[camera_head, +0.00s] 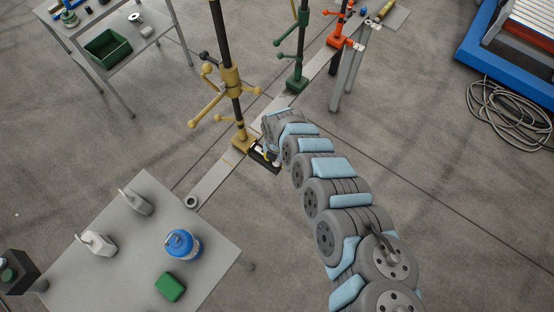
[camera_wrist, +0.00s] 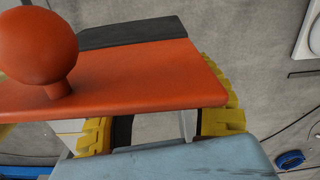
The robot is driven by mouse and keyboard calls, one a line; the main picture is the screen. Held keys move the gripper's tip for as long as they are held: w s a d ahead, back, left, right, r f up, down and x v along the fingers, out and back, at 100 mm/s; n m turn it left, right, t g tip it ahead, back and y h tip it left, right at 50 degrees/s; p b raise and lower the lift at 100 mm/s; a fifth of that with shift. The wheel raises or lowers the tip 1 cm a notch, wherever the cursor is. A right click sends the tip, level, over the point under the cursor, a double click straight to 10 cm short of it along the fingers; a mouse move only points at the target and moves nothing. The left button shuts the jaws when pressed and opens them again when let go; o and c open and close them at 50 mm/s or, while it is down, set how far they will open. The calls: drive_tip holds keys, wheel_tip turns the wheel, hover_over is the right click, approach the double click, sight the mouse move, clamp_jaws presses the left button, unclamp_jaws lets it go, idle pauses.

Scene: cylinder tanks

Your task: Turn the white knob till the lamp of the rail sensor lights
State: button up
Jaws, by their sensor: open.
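My gripper (camera_wrist: 160,128) shows in the wrist view as yellow ridged fingers with a gap between them, open. An orange plate with a round orange ball covers much of that view and hides part of the fingers; I cannot tell what it belongs to. In the head view my arm's end is low beside the base of the yellow stand (camera_head: 241,140). Next to it, a dark frame (camera_head: 265,163) with small white parts lies across the rail (camera_head: 222,175). I cannot make out the white knob or the sensor's lamp for certain; the arm's end partly hides this spot.
A green stand (camera_head: 296,78) and an orange stand (camera_head: 337,40) rise farther along the rail. A grey table (camera_head: 130,235) at lower left holds a blue container (camera_head: 182,245) and a green block (camera_head: 170,287). A blue-edged platform (camera_head: 480,70) and coiled cable (camera_head: 505,112) are at right.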

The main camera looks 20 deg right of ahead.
drive_tip(key=c, duration=0.7)
drive_tip(key=shift+r+m+p, duration=0.1)
drive_tip(key=shift+m+p, duration=0.35)
drive_tip(key=shift+m, duration=0.95)
drive_tip(key=o, duration=0.7)
drive_tip(key=shift+r+p, duration=1.95)
drive_tip(key=shift+r, duration=0.5)
